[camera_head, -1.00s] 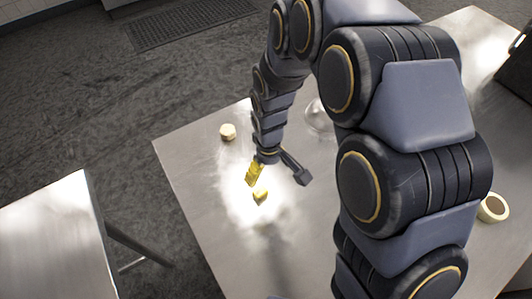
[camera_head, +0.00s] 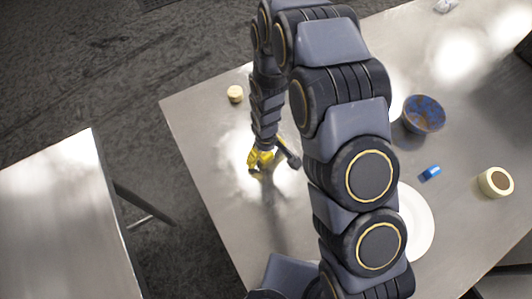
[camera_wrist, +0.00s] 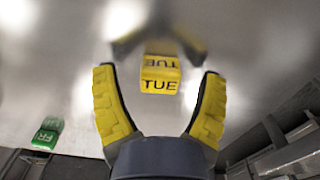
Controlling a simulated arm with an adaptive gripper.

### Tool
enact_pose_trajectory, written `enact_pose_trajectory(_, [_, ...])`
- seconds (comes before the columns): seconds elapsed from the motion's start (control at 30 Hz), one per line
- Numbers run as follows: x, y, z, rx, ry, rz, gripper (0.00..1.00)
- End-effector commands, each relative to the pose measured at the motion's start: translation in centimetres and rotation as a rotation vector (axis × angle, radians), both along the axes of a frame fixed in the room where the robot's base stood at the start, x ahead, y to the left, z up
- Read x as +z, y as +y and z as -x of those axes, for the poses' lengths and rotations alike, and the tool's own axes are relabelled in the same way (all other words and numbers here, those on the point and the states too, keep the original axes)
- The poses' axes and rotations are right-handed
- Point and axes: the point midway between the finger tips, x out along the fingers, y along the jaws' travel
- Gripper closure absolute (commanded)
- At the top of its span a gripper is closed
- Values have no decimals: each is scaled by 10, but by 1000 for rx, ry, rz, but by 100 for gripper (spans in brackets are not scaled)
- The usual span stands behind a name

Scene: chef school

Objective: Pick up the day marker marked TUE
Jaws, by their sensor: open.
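The yellow TUE marker (camera_wrist: 161,84) is a small block with black letters, lying on a shiny metal table (camera_head: 210,120). In the wrist view it sits ahead of my gripper (camera_wrist: 158,72), between the two yellow-padded fingers, with clear gaps on both sides. My gripper is open and holds nothing. In the head view my gripper (camera_head: 274,162) is low over the table's left part, and there the yellow marker blends with the yellow finger pads. A green block marked FRI (camera_wrist: 48,134) lies to the left in the wrist view.
A cream round object (camera_head: 235,93) stands behind my gripper. To the right are a blue patterned bowl (camera_head: 423,114), a small blue object (camera_head: 430,172), a white plate (camera_head: 420,222) partly behind my arm, and a cream ring-like object (camera_head: 496,182). Another table (camera_head: 60,220) stands at left.

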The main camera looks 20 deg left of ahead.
Motion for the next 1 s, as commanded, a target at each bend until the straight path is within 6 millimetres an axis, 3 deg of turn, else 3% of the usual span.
enact_pose_trajectory(0.17, [0, 0, 0, 0, -1, -1, 27])
enact_pose_trajectory(0.27, [0, 0, 0, 0, -1, -1, 66])
enact_pose_trajectory(0.3, [0, 0, 0, 0, -1, -1, 83])
enact_pose_trajectory(0.33, [0, 0, 0, 0, -1, -1, 88])
enact_pose_trajectory(0.77, [2, 0, 0, 0, 0, 0, 88])
enact_pose_trajectory(1.0, [25, 1, -1, 0, -3, -2, 89])
